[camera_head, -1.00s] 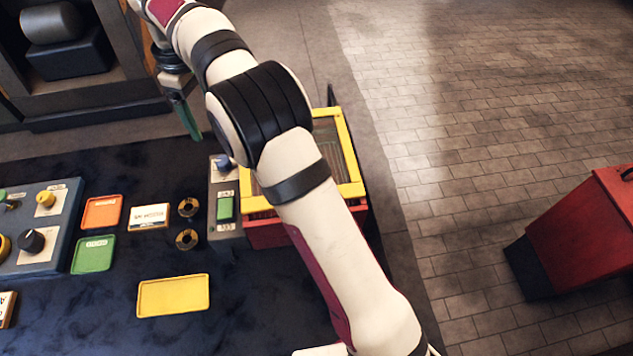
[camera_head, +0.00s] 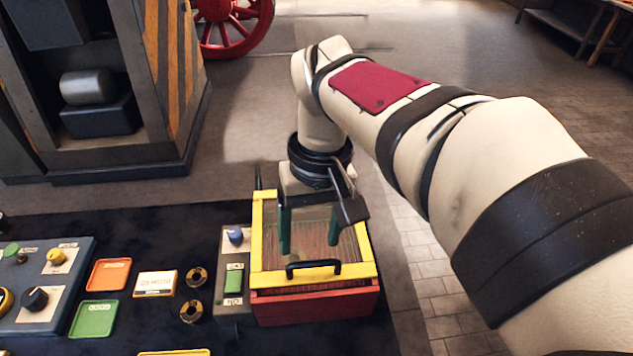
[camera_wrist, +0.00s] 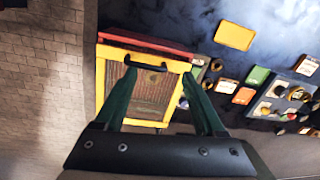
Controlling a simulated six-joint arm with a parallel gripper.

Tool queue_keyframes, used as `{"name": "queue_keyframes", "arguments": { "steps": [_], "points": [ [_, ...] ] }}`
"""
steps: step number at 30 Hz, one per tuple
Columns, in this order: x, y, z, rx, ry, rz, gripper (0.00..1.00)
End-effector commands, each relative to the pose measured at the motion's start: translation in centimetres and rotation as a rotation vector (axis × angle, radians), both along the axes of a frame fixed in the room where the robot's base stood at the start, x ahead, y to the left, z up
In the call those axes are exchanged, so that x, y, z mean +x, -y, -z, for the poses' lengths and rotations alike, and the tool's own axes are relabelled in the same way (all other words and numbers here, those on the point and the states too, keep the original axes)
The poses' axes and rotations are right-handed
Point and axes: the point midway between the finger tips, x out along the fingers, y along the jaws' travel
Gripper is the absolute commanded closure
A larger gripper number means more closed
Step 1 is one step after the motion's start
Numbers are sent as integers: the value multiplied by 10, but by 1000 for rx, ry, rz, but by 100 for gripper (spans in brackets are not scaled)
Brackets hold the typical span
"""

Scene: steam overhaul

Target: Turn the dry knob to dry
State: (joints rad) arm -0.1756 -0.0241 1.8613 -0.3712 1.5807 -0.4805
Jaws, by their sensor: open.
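A blue knob (camera_head: 235,236) stands on the grey control strip (camera_head: 234,310) along the left side of a red box with a yellow-framed lid (camera_head: 262,280). A green rocker switch (camera_head: 233,281) sits below the knob. The small labels are too blurred to read, so I cannot tell which one says dry. My gripper (camera_head: 309,240) points down over the lid, to the right of the blue knob, with its green fingers apart and nothing between them. In the wrist view the open fingers (camera_wrist: 160,76) lie over the same box (camera_wrist: 100,75), and its lid looks shut.
A black handle (camera_head: 313,268) rises from the lid's front edge. To the left lie brass rings (camera_head: 191,311), a white card (camera_head: 155,284), orange (camera_head: 108,274) and green (camera_head: 94,319) trays, and a blue-grey panel with a black knob (camera_head: 35,298) and a yellow knob (camera_head: 57,256).

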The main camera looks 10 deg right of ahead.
Motion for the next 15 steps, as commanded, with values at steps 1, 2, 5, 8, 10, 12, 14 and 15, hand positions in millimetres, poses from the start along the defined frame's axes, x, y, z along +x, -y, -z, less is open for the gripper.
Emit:
{"name": "queue_keyframes", "arguments": {
  "steps": [1, 2, 5, 8, 10, 12, 14, 15],
  "points": [
    [-11, 5, 2, 4, -1, 39, 28],
    [-17, 7, 3, 6, -4, 64, 28],
    [-34, 13, 9, 10, -12, 132, 28],
    [-45, 17, 12, 14, -16, 178, 28],
    [-49, 18, 14, 15, -19, 194, 28],
    [-51, 19, 14, 16, -20, 200, 28],
    [-51, 19, 15, 16, -20, 201, 28],
    [-51, 19, 15, 16, -20, 201, 28]
  ]
}}
